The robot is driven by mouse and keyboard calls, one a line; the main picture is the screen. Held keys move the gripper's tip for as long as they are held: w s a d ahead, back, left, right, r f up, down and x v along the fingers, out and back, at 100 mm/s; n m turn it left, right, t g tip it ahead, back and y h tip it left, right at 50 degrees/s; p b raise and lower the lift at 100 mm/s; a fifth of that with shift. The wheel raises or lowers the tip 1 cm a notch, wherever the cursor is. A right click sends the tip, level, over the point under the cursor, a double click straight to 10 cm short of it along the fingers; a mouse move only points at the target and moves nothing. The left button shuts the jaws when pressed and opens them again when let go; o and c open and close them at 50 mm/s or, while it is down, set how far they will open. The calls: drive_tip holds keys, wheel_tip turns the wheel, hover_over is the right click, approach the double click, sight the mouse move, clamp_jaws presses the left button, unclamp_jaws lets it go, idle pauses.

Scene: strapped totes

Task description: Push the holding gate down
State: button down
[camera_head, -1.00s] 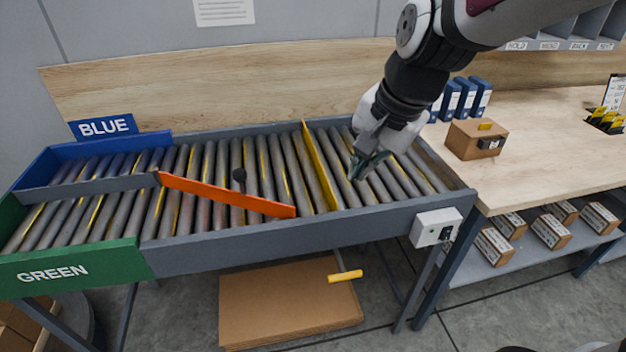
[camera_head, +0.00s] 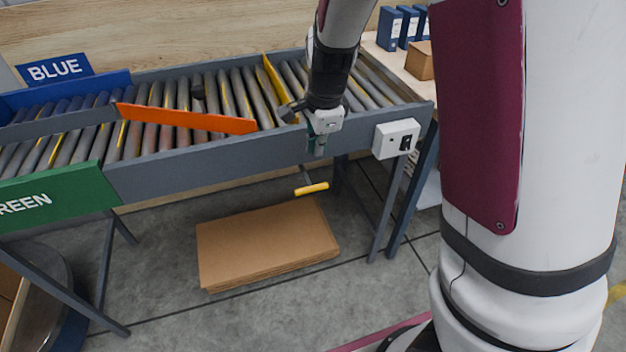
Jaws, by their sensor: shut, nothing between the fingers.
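The yellow holding gate (camera_head: 273,76) stands up above the rollers, across the conveyor. Its near end is partly hidden behind my wrist. A lever with a yellow handle (camera_head: 312,188) sticks out below the conveyor's near side rail.
An orange diverter arm (camera_head: 186,118) lies slanted over the rollers, left of the gate. A white switch box (camera_head: 396,138) is on the rail, right of my gripper. Flat cardboard (camera_head: 265,245) lies on the floor under the conveyor.

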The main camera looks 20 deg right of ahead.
sight(314, 190)
drive_tip(key=shift+f, duration=0.1)
drive_tip(key=b+x, duration=0.3)
drive_tip(key=x, duration=1.1)
drive_tip(key=shift+b, duration=0.4)
drive_tip(key=s+b+x, duration=0.1)
drive_tip(key=b+x, duration=0.3)
drive_tip(key=x, duration=0.2)
drive_tip(key=shift+s+f, duration=0.2)
drive_tip(key=shift+f, duration=0.1)
drive_tip(key=shift+r+p, duration=0.4)
drive_tip(key=shift+r, duration=0.15)
drive_tip(key=p+v, duration=0.5)
drive_tip(key=v, duration=0.8)
drive_tip(key=shift+s, duration=0.1)
